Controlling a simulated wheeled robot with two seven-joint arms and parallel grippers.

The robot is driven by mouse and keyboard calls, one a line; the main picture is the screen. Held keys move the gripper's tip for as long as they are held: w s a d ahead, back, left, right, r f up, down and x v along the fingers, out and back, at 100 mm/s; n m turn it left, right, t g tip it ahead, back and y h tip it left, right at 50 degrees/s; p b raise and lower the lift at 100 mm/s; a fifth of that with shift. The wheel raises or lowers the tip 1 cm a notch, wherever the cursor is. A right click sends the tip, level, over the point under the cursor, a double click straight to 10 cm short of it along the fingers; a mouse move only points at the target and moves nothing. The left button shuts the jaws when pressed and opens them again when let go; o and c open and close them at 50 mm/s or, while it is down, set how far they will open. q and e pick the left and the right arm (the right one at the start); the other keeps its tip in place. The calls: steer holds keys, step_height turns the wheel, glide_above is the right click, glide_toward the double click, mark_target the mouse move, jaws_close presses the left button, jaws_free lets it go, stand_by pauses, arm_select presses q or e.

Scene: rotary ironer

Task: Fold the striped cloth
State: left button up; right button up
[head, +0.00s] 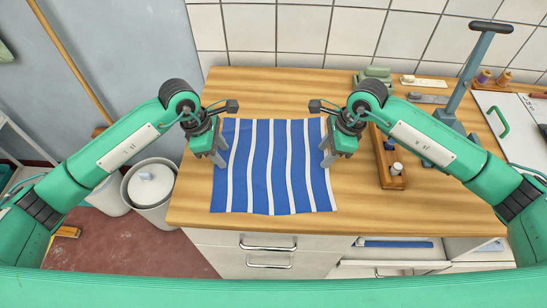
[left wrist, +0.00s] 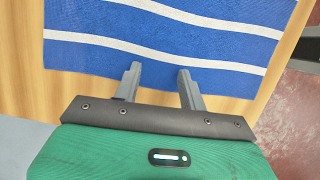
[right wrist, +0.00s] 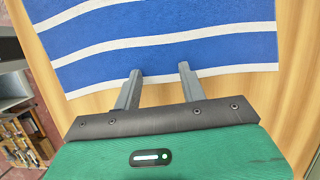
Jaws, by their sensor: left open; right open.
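The striped cloth (head: 270,170), blue with white stripes, lies flat and spread out on the wooden tabletop. My left gripper (head: 218,160) is at the cloth's left edge, and my right gripper (head: 327,160) is at its right edge. In the left wrist view, the open fingers (left wrist: 158,85) reach over the edge of the cloth (left wrist: 180,50). In the right wrist view, the open fingers (right wrist: 158,82) likewise reach the edge of the cloth (right wrist: 160,40). Nothing is between either pair of fingers that I can make out as gripped. The cloth's upper corners are partly hidden by the grippers.
A wooden rack (head: 388,160) with spools stands right of the cloth. Bare tabletop (head: 285,95) lies behind the cloth. A bin (head: 150,190) stands on the floor at left.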

arm_select(q)
steer(key=shift+f, duration=0.2)
arm_select(e)
steer(key=shift+f, duration=0.2)
arm_select(q)
steer(key=shift+r, duration=0.1)
steer(key=shift+c, duration=0.9)
arm_select(e)
steer(key=shift+r, duration=0.1)
steer(key=shift+c, duration=0.9)
arm_select(q)
jaws_close()
arm_select(e)
jaws_close()
steer(key=shift+r, duration=0.1)
